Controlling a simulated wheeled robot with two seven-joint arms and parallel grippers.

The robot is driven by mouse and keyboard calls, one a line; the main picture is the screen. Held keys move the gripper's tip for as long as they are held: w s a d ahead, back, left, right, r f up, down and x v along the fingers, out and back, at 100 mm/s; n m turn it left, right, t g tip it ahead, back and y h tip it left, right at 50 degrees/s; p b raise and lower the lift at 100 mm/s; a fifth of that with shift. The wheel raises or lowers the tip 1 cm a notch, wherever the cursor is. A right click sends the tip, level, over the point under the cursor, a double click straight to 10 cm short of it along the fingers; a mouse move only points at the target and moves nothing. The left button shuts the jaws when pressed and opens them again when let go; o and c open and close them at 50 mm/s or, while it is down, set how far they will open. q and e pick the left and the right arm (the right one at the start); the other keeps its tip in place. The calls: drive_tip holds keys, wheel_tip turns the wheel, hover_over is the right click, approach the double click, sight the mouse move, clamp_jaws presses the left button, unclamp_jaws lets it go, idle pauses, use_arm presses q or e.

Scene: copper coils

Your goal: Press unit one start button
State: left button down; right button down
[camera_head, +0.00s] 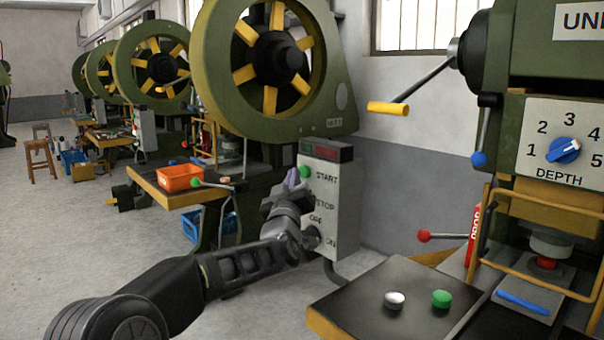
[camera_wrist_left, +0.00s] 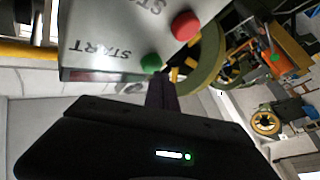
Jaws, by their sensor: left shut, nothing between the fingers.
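A grey control box (camera_head: 338,205) stands in the middle of the head view, with START, STOP, OFF and ON labels. Its green start button (camera_head: 305,172) is beside the word START and also shows in the left wrist view (camera_wrist_left: 151,62). The red stop button (camera_wrist_left: 185,26) shows in the wrist view; my gripper hides it in the head view. My left gripper (camera_head: 294,178) is shut and empty, its tips right by the green button. In the wrist view the purplish fingers (camera_wrist_left: 158,80) end just beside the button; I cannot tell whether they touch it.
A green press with a yellow-spoked flywheel (camera_head: 272,60) rises behind the box. An orange bin (camera_head: 180,177) sits on a bench to the left. At right, another press has a DEPTH dial (camera_head: 564,150) and a dark table (camera_head: 360,310) with white and green buttons.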

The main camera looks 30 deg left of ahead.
use_arm(q)
drive_tip(key=shift+w+d, duration=0.15)
drive_tip(key=shift+w, duration=0.3)
idle(0.7)
idle(0.4)
drive_tip(key=shift+s+a+b, duration=0.2)
drive_tip(key=shift+s+b, duration=0.45)
drive_tip(key=shift+s, duration=0.2)
drive_tip(key=s+b, duration=0.1)
drive_tip(key=s+a+b, duration=0.1)
drive_tip(key=s, duration=0.1)
drive_tip(key=s+b, duration=0.1)
drive_tip(key=b, duration=0.1)
drive_tip(key=shift+s+a, duration=0.25)
drive_tip(key=shift+s, duration=0.1)
